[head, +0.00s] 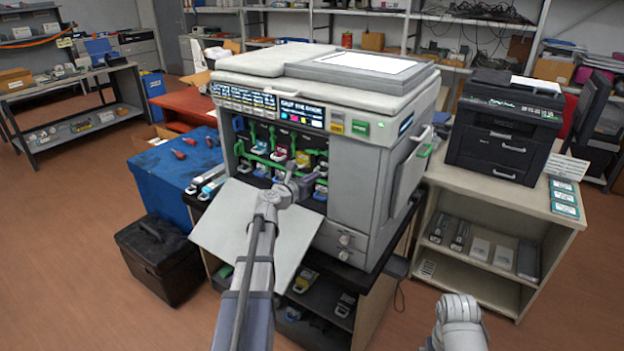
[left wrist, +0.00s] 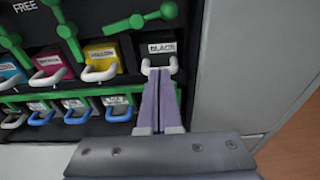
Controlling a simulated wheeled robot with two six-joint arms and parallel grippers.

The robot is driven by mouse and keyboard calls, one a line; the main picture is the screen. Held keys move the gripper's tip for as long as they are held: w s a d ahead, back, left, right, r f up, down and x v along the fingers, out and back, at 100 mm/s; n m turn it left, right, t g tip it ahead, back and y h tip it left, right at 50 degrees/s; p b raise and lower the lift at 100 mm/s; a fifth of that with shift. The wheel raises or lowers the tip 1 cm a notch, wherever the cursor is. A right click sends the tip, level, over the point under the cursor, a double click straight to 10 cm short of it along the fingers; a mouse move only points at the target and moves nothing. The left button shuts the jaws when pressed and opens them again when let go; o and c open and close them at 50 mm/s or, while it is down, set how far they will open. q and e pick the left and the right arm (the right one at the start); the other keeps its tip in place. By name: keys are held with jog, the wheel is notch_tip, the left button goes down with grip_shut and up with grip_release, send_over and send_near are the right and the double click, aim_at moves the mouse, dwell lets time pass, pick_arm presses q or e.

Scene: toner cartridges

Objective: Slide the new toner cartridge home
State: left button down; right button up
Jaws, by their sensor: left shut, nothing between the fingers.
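The black cartridge (left wrist: 162,52), labelled BLACK, sits in the right-hand slot of the printer's upper row, with a pale loop handle at its front. My left gripper (left wrist: 158,76) is shut and empty, its fingertips at that handle; I cannot tell whether they touch it. In the head view the left gripper (head: 300,184) reaches into the open front of the printer (head: 362,170). A green lever (left wrist: 140,18) lies slanted above the black cartridge. Yellow (left wrist: 103,56) and magenta (left wrist: 50,64) cartridges sit to its left. My right gripper is out of view.
A lower row of cartridges with white and blue handles lies beneath a green bar (left wrist: 60,92). The open front panel (head: 238,222) slopes out below the bay. A blue cabinet (head: 172,180) stands left, and a shelf unit (head: 470,208) with a black printer (head: 507,130) stands right.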

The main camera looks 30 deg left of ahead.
pick_arm(q)
jog(key=s, duration=0.9)
jog(key=shift+a, duration=0.3)
dwell(0.3)
jog(key=s+d+f+m+g+h+p, duration=0.1)
jog(key=s+d+f+m+g+h, duration=0.2)
jog(key=d+m, duration=0.55)
jog(key=s+d+f+m+g+p, duration=0.15)
jog(key=d+f+m+g, duration=0.35)
jog(key=d, duration=0.7)
jog(key=s+d+f+m+g+h, duration=0.2)
jog(key=s+d+f+m, duration=0.1)
jog(key=d+m, duration=0.7)
jog(key=s+d+f+m+g+y+p, duration=0.1)
jog(key=s+d+m+g+y, duration=0.2)
jog(key=s+m, duration=0.4)
jog(key=s+d+f+m+g+y, duration=0.2)
jog(key=s+d+m+g+y, duration=0.1)
jog(key=s+m, duration=0.5)
jog(key=shift+s+d+f+g+y+p, duration=0.2)
jog(key=shift+s+d+g+y+p, duration=0.2)
jog(key=shift+y, duration=0.4)
jog(key=shift+m, duration=0.25)
